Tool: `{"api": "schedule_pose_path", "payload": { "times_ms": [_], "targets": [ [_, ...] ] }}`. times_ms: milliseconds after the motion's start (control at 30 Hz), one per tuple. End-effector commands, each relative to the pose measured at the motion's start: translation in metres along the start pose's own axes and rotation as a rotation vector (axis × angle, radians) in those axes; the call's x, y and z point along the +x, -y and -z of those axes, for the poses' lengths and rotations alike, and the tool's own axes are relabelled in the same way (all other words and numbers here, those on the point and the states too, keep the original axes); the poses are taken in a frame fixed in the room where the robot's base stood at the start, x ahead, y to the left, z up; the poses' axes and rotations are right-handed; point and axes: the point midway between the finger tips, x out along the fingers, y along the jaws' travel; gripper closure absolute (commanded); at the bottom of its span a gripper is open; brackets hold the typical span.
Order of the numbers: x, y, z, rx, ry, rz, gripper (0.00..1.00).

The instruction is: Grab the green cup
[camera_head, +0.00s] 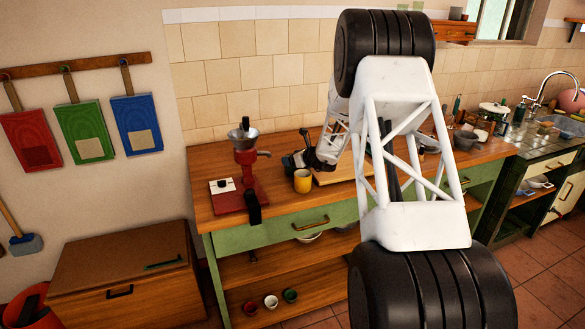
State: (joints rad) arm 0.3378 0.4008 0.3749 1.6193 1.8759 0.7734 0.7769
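A small cup that looks green with a pale inside (290,295) stands on the lower shelf under the counter, at the right end of a row of three small cups. A white-and-red cup (271,301) and a darker reddish cup (250,308) stand to its left. My gripper (306,146) is small and dark in the picture, above the counter behind the yellow mug. It is well above and apart from the green cup. I cannot make out its fingers clearly or whether they hold anything.
A yellow mug (302,181) and a red grinder (246,165) stand on the wooden counter (275,205). A wooden chest (125,270) stands left of the shelf. My arm hides much of the counter's middle. The shelf front by the cups looks open.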

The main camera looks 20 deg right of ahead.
Motion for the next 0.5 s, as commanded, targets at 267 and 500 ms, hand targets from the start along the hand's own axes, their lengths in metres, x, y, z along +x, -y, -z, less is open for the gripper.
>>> {"api": "schedule_pose_path", "payload": {
  "times_ms": [267,500],
  "targets": [
    [0.000,0.000,-0.001,0.000,0.000,0.000,0.60],
    [-0.005,0.000,-0.012,-0.001,0.002,0.000,0.60]
  ]
}}
